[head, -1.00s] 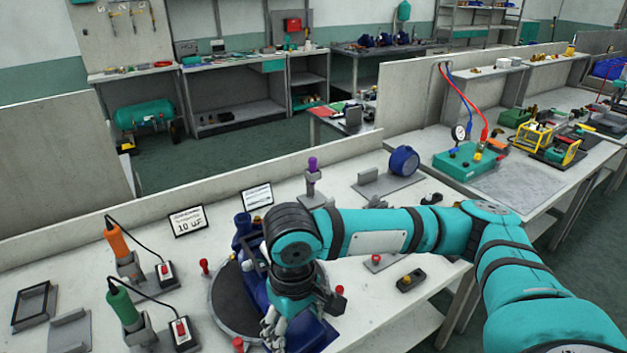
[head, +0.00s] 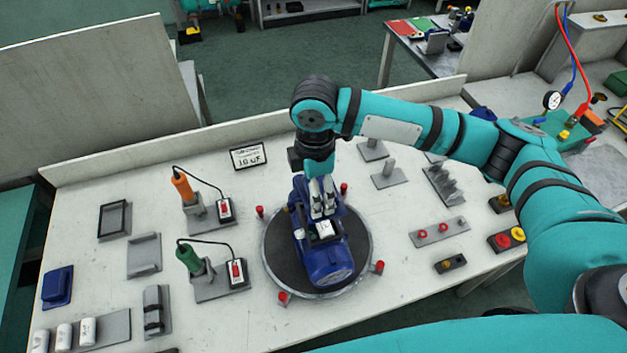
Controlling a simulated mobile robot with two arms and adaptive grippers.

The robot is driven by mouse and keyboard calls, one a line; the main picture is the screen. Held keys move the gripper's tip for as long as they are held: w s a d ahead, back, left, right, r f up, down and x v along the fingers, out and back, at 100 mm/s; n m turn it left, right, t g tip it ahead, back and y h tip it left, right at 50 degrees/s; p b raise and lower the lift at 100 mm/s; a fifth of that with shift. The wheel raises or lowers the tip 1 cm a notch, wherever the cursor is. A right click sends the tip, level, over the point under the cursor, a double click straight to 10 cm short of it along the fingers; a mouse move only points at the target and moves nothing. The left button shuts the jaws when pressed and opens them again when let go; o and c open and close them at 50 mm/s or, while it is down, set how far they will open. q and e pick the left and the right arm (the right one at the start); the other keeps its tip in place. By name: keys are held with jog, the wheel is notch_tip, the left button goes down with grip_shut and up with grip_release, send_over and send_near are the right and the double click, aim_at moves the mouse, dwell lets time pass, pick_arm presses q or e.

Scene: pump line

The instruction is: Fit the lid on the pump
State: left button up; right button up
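The dark blue pump (head: 330,262) lies on a round dark turntable (head: 274,262) in the middle of the bench. An opening on its top shows a white part (head: 324,229) inside. My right gripper (head: 323,212) points down just above this opening. Its two fingers are close together, and I cannot tell whether they touch or hold the white part. A dark blue square piece (head: 57,284), which looks like the lid, lies at the bench's left end, away from the pump. My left gripper is not in view.
An orange-handled tool (head: 182,187) and a green-handled tool (head: 189,257) stand in holders left of the turntable, with cables. Red knobs, one at the right (head: 378,267), surround the turntable. White cylinders (head: 88,330) lie at front left. Small fixtures stand on the right.

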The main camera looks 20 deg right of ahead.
jog(key=shift+w+a+f+b, duration=0.1)
jog(key=shift+f+b, duration=2.2)
jog(key=shift+f, duration=0.6)
pick_arm(q)
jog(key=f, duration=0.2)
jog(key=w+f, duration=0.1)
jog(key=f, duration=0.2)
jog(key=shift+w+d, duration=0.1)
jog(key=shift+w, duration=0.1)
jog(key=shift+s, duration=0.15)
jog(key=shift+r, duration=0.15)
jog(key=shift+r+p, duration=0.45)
jog(key=shift+p, duration=0.2)
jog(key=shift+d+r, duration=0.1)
pick_arm(e)
jog(key=shift+f, duration=0.6)
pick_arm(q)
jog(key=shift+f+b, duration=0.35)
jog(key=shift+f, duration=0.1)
pick_arm(e)
jog(key=shift+f, duration=1.15)
